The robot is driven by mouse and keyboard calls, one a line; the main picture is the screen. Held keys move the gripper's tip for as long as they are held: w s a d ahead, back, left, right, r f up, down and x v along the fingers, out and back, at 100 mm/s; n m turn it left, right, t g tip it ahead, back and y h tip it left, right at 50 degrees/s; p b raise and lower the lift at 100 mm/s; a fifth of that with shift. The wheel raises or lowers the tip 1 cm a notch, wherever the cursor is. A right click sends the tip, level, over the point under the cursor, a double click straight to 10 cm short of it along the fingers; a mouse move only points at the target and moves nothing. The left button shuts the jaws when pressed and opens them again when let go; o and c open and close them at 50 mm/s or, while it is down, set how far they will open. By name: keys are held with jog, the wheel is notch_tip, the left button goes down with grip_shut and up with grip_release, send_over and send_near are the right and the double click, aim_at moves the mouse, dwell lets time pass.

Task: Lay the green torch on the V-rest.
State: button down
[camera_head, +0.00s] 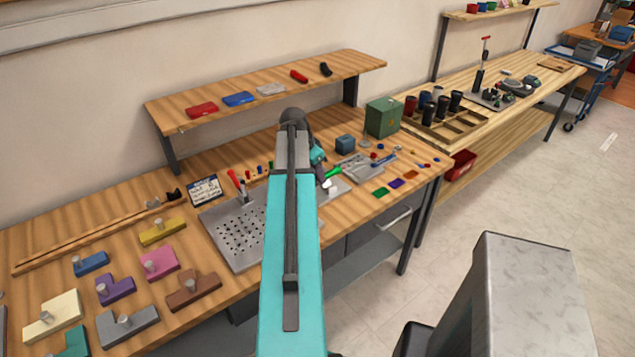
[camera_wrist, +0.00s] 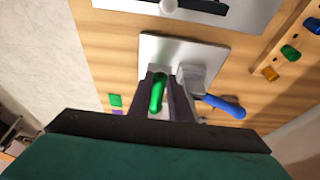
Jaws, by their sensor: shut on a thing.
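The green torch (camera_head: 333,174) shows as a short green rod at my gripper in the head view. In the wrist view, the green torch (camera_wrist: 157,94) lies between the fingers of my gripper (camera_wrist: 170,100), which is shut on it. Beneath or just past the fingers is a pale grey plate (camera_wrist: 212,55) with a grey block (camera_wrist: 191,76) and a blue handle (camera_wrist: 225,106) beside it. I cannot tell which part is the V-rest; the fingers hide some of the plate. Whether the torch touches anything below is also unclear.
A perforated metal plate (camera_head: 226,243) lies left of my arm. A green box (camera_head: 382,116) and a small blue-grey box (camera_head: 345,143) stand behind the gripper. Coloured flat pieces (camera_head: 396,184) lie near the front edge. A raised shelf (camera_head: 240,93) spans the back.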

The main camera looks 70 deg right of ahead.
jog(key=shift+f+p, duration=0.8)
jog(key=shift+f, duration=0.95)
jog(key=shift+f, duration=0.2)
jog(key=c, duration=1.6)
grip_release()
jog(key=shift+c, duration=0.2)
jog(key=shift+r, duration=0.35)
jog(key=b+v, duration=0.3)
jog(key=v, duration=0.9)
jog(key=shift+f, duration=0.1)
